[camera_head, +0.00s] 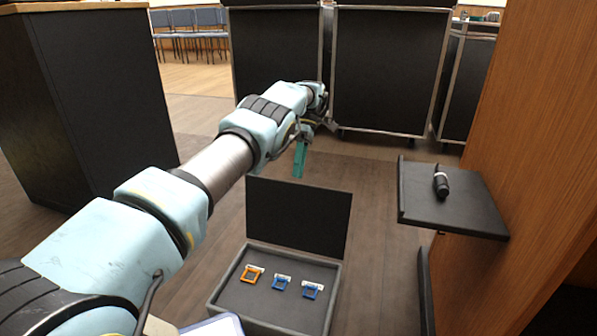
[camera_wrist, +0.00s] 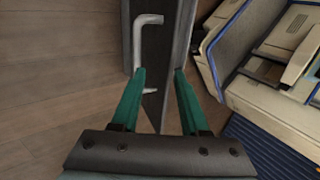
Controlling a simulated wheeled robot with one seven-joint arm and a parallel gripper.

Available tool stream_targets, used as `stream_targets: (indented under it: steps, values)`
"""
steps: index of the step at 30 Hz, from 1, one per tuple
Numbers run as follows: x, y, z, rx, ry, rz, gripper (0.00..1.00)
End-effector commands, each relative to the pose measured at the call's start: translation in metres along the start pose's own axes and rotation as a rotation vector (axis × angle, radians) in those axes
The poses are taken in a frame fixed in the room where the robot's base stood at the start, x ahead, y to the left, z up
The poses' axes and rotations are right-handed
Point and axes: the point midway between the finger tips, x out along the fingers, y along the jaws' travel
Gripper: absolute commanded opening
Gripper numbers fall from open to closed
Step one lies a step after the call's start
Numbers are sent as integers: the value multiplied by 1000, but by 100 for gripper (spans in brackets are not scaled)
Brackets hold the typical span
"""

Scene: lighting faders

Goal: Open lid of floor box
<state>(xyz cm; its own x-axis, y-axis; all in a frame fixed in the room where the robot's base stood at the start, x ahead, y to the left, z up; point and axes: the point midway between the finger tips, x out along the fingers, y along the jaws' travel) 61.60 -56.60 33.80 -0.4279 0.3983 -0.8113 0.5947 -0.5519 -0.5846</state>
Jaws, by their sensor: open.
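The floor box (camera_head: 218,300) stands on the floor at the bottom centre of the head view. Its dark lid (camera_head: 298,215) stands raised, roughly upright, at the box's far edge. Inside lie one orange-framed piece (camera_head: 250,275) and two blue-framed pieces (camera_head: 281,283). My gripper (camera_head: 299,172) has green fingers pointing down, just above the lid's top edge in the head view. In the wrist view my gripper (camera_wrist: 158,72) is open, with a dark panel, seemingly the lid (camera_wrist: 165,45), between and beyond the fingers. A grey bent handle (camera_wrist: 137,42) is near the left finger. Contact cannot be told.
A black shelf (camera_head: 465,205) with a small dark cylinder (camera_head: 441,184) on it juts from the wooden panel (camera_head: 535,130) at right. Black cases (camera_head: 390,70) stand behind, and a dark cabinet (camera_head: 85,100) at left. Floor shows between them.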

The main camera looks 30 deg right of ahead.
Motion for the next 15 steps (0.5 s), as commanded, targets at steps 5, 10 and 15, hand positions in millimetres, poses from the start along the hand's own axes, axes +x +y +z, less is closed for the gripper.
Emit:
stream_targets:
  steps: [5,10,15]
  values:
    - [-27,-19,0,0,0,0,45]
    - [-35,-26,0,0,-1,-1,45]
    - [-35,-25,0,0,0,-1,45]
